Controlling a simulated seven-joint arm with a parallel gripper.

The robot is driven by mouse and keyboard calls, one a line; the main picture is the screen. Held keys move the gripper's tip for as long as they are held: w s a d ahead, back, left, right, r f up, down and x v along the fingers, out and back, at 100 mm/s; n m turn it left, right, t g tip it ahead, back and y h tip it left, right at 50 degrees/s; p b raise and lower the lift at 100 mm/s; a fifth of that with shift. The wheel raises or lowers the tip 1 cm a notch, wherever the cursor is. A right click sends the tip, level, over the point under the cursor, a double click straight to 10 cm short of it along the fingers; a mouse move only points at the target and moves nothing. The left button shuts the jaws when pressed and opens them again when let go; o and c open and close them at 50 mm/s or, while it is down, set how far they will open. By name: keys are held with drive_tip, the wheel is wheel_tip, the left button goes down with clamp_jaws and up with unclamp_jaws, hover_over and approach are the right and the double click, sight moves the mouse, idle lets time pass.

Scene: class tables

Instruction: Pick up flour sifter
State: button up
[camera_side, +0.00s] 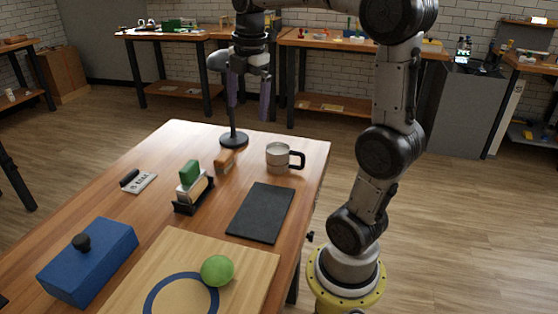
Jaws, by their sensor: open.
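The flour sifter (277,155) looks like a light metal cup with a dark handle on its right side. It stands upright near the far right edge of the wooden table (180,150). My gripper (249,112) is open and empty, with its two purple fingers pointing down. It is in the air above the far end of the table, higher than the sifter and a little left of it in the picture. The sifter is not hidden by the gripper.
A black stand with a round base (233,140) is left of the sifter, overlapping the gripper in view. Nearby are a brown block (226,160), a caddy (193,205) and a dark mat (262,213). Nearer are a green ball (217,270) and blue box (88,262).

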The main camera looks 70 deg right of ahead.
drive_tip(key=d+f+m+g, duration=0.1)
drive_tip(key=d+f, duration=0.2)
drive_tip(key=d, duration=0.6)
drive_tip(key=m+y, duration=0.1)
drive_tip(key=m, duration=0.1)
approach(278, 148)
drive_tip(key=shift+g, duration=0.4)
drive_tip(key=f, duration=0.4)
drive_tip(key=shift+w+d+f, duration=0.1)
drive_tip(key=shift+w+f, duration=0.15)
drive_tip(key=shift+f, duration=0.1)
drive_tip(key=shift+s+a+f, duration=0.1)
drive_tip(key=shift+f, duration=1.4)
drive_tip(key=shift+a+f, duration=0.15)
drive_tip(key=shift+f, duration=1.35)
drive_tip(key=c, duration=1.4)
drive_tip(key=shift+r, duration=0.1)
drive_tip(key=shift+c, duration=0.5)
